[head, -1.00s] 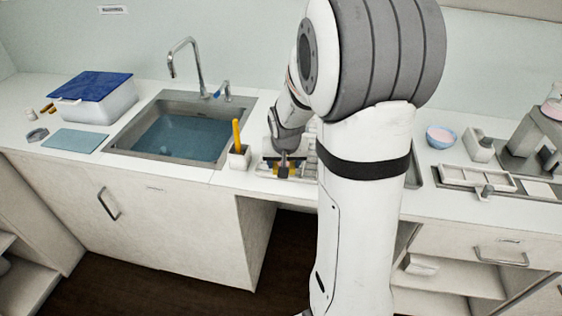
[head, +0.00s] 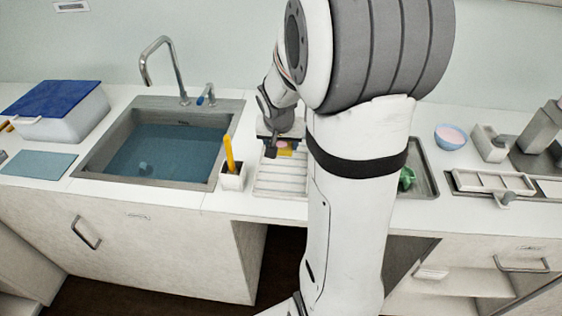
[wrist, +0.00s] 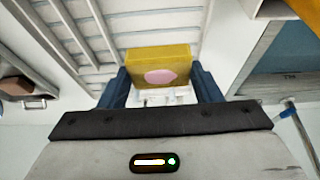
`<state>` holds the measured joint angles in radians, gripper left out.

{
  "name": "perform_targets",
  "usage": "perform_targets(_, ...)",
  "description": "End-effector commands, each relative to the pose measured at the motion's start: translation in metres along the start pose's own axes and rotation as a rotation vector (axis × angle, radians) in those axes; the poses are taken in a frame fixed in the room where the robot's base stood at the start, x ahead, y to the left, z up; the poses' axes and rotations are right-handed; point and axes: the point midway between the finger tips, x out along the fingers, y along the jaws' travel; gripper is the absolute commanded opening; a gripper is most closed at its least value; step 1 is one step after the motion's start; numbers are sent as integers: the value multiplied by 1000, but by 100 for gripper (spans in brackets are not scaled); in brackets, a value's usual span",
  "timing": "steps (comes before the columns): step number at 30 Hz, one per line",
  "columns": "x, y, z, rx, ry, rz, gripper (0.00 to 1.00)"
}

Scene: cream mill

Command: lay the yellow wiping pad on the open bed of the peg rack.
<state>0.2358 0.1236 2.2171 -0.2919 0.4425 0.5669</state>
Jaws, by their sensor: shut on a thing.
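The yellow wiping pad (wrist: 180,53), with a pink patch on its face, is held between the two fingers of my gripper (wrist: 158,82) in the wrist view. In the head view the pad (head: 285,152) shows small at my gripper (head: 277,148), partly hidden by it. The white ribbed bed of the peg rack (head: 281,183) lies on the counter in front of and below the gripper, bare where it shows. My arm hides the rack's right side. In the wrist view the rack's ribs (wrist: 98,25) run behind the pad; I cannot tell the gap between them.
A white holder (head: 233,181) with a yellow-handled tool stands left of the rack. Left of that is the water-filled sink (head: 165,152) with its tap (head: 165,60). Right of my arm are a basin with a green item (head: 406,179) and a blue bowl (head: 451,137).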

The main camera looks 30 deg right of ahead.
Motion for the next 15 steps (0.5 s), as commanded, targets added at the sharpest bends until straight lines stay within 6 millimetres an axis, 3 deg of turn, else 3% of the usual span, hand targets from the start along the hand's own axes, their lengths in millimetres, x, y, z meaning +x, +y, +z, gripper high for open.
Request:
perform_targets(3, 24, 4, 10, 7, -6, 5, 37)
perform_targets(15, 70, 12, 26, 22, -3, 11, 37)
